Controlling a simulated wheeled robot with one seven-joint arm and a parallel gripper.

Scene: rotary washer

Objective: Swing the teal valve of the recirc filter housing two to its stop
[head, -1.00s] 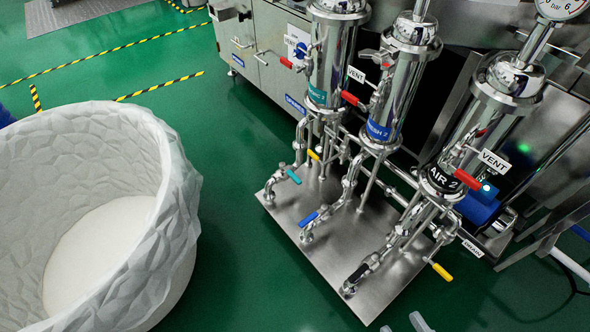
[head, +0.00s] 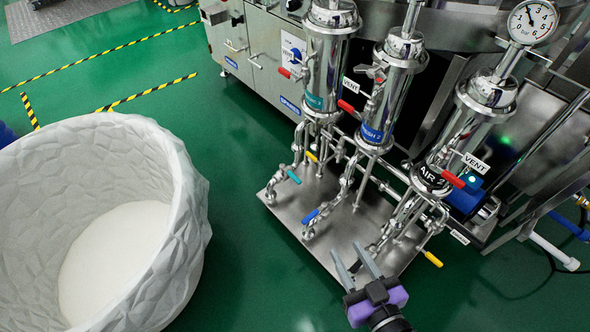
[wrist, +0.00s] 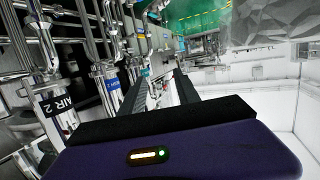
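The teal valve handle (head: 293,176) is on the pipework low at the left of the filter skid, below the steel filter housing with a teal label (head: 314,101). My gripper (head: 346,249) is at the bottom of the head view, over the front edge of the skid plate. Its two fingers are spread, with nothing visible between them. It is well apart from the teal handle, which lies up and to the left. In the wrist view the open fingers (wrist: 160,88) point toward the pipework, and a small teal spot there may be the handle.
A blue valve handle (head: 310,217) lies between my gripper and the teal one. Red vent handles, a yellow handle (head: 432,258) and other housings stand around. A large white tub (head: 190,210) is at the left. Green floor is clear between tub and skid plate (head: 345,195).

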